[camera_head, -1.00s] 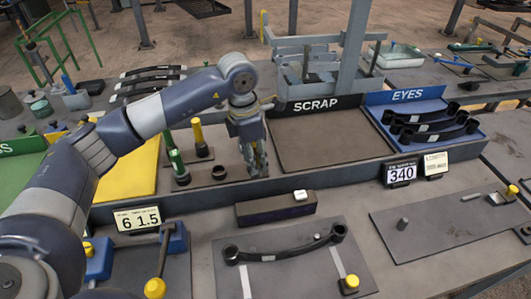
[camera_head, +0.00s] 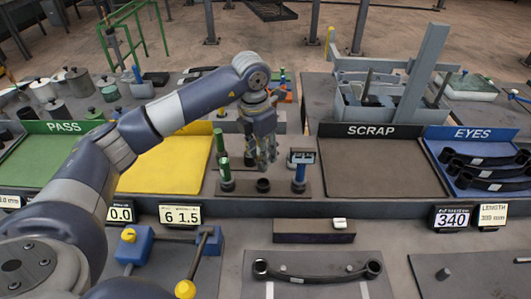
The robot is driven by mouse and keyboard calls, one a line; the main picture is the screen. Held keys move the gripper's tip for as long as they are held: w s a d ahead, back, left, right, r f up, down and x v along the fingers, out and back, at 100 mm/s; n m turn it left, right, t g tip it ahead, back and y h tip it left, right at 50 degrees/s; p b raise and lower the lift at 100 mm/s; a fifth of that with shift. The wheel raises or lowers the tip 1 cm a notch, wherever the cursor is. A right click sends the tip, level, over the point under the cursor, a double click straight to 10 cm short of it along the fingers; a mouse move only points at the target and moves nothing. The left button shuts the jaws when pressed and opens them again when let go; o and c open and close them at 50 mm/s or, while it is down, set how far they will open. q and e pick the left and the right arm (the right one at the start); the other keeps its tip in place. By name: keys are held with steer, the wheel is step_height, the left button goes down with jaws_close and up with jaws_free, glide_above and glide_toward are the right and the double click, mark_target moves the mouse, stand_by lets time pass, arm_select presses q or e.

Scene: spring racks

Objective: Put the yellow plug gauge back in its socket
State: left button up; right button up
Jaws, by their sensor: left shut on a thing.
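My left gripper (camera_head: 264,160) points down over the gauge stand (camera_head: 283,192). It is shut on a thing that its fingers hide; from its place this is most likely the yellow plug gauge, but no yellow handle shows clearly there. An empty dark round socket (camera_head: 263,186) sits just below the fingertips, in the stand's front middle. A green gauge (camera_head: 224,172) stands upright left of the socket. A blue gauge (camera_head: 300,173) with a wide top stands upright to its right. My right gripper is out of view.
A yellow tray (camera_head: 165,165) and a green PASS tray (camera_head: 38,160) lie left of the stand. The SCRAP tray (camera_head: 380,168) is bare. The blue EYES tray (camera_head: 460,180) holds several dark springs. A dark leaf spring (camera_head: 318,277) lies on the front mat.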

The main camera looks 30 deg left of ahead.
mark_target(262, 170)
arm_select(q)
steer(key=shift+s+d+f+b, duration=0.1)
steer(key=shift+f+b, duration=0.5)
steer(key=shift+f, duration=0.4)
steer(key=shift+f+b, duration=0.45)
steer(key=shift+f, duration=0.4)
steer(key=shift+f+b, duration=0.6)
steer(key=shift+f, duration=0.1)
steer(key=shift+f, duration=0.1)
steer(key=shift+b, duration=0.4)
steer(key=shift+f+b, duration=1.25)
steer(key=shift+f, duration=0.2)
stand_by(0.5)
steer(key=o, duration=1.1)
